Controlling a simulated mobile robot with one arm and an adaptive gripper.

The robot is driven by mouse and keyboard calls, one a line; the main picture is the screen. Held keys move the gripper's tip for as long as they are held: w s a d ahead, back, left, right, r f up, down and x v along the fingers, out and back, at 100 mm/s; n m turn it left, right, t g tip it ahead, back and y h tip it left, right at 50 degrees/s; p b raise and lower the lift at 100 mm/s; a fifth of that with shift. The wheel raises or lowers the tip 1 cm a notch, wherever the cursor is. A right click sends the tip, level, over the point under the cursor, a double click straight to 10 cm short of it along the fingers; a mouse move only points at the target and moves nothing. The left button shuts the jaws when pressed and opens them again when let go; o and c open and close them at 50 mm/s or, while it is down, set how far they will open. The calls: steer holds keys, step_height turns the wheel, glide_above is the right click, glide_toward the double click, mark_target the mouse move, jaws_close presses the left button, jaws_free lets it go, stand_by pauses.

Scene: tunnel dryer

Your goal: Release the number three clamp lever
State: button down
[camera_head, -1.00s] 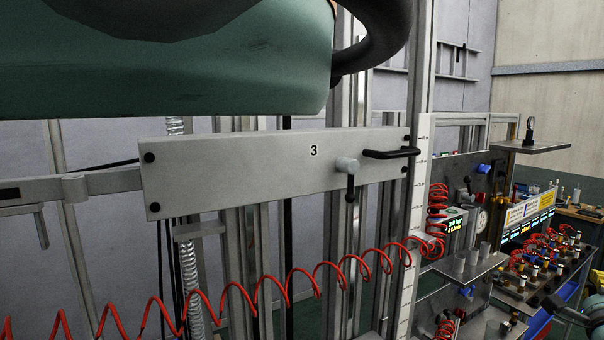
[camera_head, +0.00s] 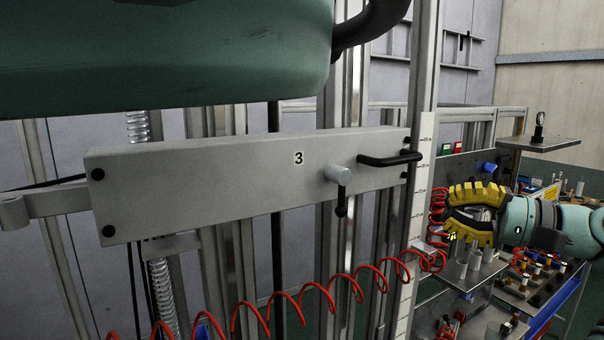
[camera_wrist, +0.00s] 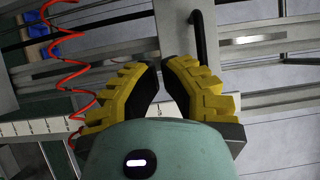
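The grey panel marked 3 (camera_head: 250,177) spans the middle of the head view. Its clamp lever (camera_head: 342,200) is a short black arm hanging down from a silver round hub (camera_head: 338,173), right of the number. A black bar handle (camera_head: 390,160) sits at the panel's right end. My gripper (camera_head: 446,210) is right of the panel and apart from the lever, its yellow fingers parted and empty, pointing left. In the wrist view the fingers (camera_wrist: 161,70) show a gap. A black bar (camera_wrist: 198,35) beyond them looks like the handle; I cannot make out the lever there.
A white upright scale (camera_head: 421,180) stands between the panel's end and my gripper. A red coiled hose (camera_head: 300,300) runs below the panel. A bench with fittings (camera_head: 530,280) is at the lower right. A small shelf (camera_head: 537,143) juts out at the upper right.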

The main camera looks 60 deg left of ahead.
steer(key=shift+s+d+n+g+h, duration=0.15)
steer(key=shift+s+n+g+h, duration=0.15)
steer(key=shift+s+g+h, duration=0.15)
steer(key=x, duration=0.9)
steer(key=shift+s+a+p, duration=0.2)
steer(key=shift+a+p, duration=0.1)
steer(key=shift+a, duration=0.05)
steer(key=shift+s+a+p, duration=0.25)
steer(key=shift+s+p, duration=0.05)
steer(key=shift+s, duration=0.35)
steer(key=shift+s+a+p, duration=0.25)
steer(key=shift+s+p, duration=0.05)
steer(key=shift+s, duration=0.35)
steer(key=shift+s+a+p, duration=0.25)
steer(key=shift+s+p, duration=0.05)
steer(key=shift+s, duration=0.4)
steer(key=shift+w+f+b, duration=0.15)
steer(key=shift+b, duration=0.5)
